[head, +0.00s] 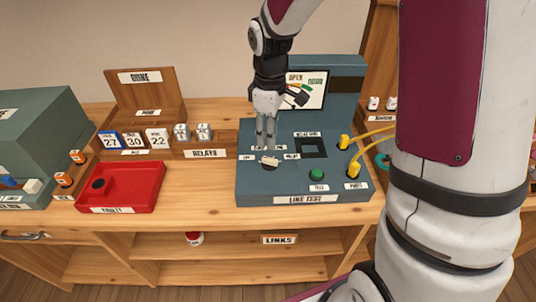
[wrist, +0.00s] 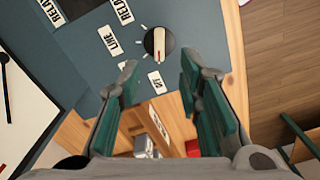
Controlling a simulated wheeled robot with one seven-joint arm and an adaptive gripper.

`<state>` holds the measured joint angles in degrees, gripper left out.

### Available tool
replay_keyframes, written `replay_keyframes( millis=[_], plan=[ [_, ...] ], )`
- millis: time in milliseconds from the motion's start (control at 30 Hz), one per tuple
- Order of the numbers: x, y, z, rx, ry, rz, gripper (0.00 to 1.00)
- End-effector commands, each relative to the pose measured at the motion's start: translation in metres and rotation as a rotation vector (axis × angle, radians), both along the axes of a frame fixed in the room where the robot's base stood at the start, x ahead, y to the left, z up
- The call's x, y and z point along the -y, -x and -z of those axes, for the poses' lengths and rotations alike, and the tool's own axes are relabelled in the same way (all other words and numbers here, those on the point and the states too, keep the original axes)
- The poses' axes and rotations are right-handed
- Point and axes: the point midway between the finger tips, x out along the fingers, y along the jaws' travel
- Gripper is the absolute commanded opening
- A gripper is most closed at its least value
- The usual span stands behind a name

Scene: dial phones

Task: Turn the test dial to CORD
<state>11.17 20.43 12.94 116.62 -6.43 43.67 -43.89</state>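The test dial (wrist: 159,42) is a dark round knob with a pale bar across it, on the sloped blue-grey LINE TEST box (head: 255,190). In the wrist view the bar lies nearly upright in the picture, with a small red mark at its lower end, toward a short label that seems to read OFF (wrist: 157,82). LINE (wrist: 110,40) and RELAY (wrist: 122,10) labels lie to its left. I cannot read a CORD label there. My gripper (wrist: 160,76) is open, pointing down over the dial; the dial shows beyond the fingertips, in the gap between them. Contact is not visible.
A green button (head: 317,175), a dark square socket (head: 311,148) and yellow plugs (head: 344,142) are right of the dial. The box's raised lid panel (head: 346,90) stands behind my gripper. A red tray (head: 140,185) and RELAYS rack (head: 205,153) stand left.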

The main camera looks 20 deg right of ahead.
Motion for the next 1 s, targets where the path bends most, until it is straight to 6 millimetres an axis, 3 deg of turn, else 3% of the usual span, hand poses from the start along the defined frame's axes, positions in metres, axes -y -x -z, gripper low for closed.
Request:
replay_keyframes(
  millis=[200,400,867,1000],
  plan=[
    [-0.001,0.001,0.044,-0.004,0.000,-0.001,0.33],
    [0.000,0.000,0.071,-0.001,0.000,0.000,0.33],
    [0.000,0.000,0.082,0.001,0.000,0.001,0.33],
    [0.000,0.000,0.082,0.001,0.000,0.001,0.03]
  ],
)
